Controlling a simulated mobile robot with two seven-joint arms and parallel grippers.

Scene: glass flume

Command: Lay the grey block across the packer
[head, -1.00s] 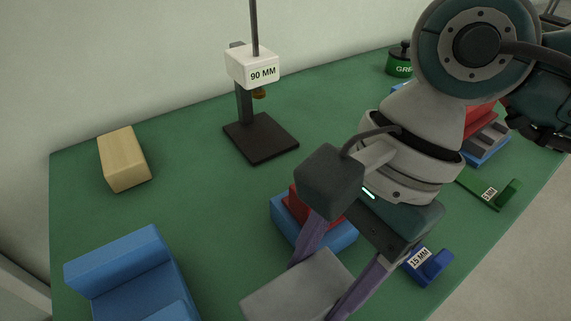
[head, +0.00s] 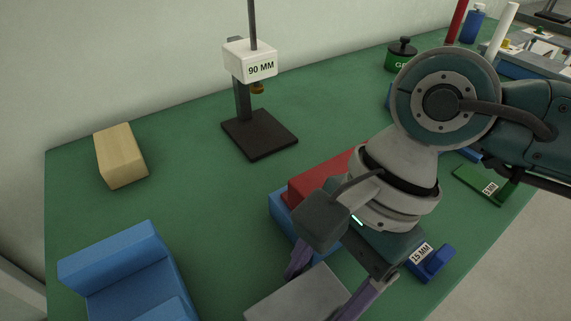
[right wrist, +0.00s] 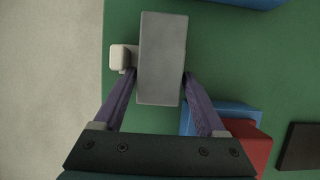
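The grey block (head: 298,296) is at the bottom of the head view, partly cut off by the picture edge. It also shows in the right wrist view (right wrist: 162,58). My right gripper (right wrist: 160,76) has its two purple fingers against the block's opposite long sides, shut on it. A small pale piece (right wrist: 119,57) sticks out from the block's left side in the wrist view. It looks like the end of a packer whose remainder the block hides. I cannot tell whether the block touches it. My left gripper is not in view.
A red block on a blue one (head: 283,212) stands close to my right gripper. A blue 15 MM piece (head: 432,262) and a green 5 MM piece (head: 480,184) lie right. A 90 MM stand (head: 259,135), wooden block (head: 120,156) and blue stepped block (head: 115,260) stand farther left.

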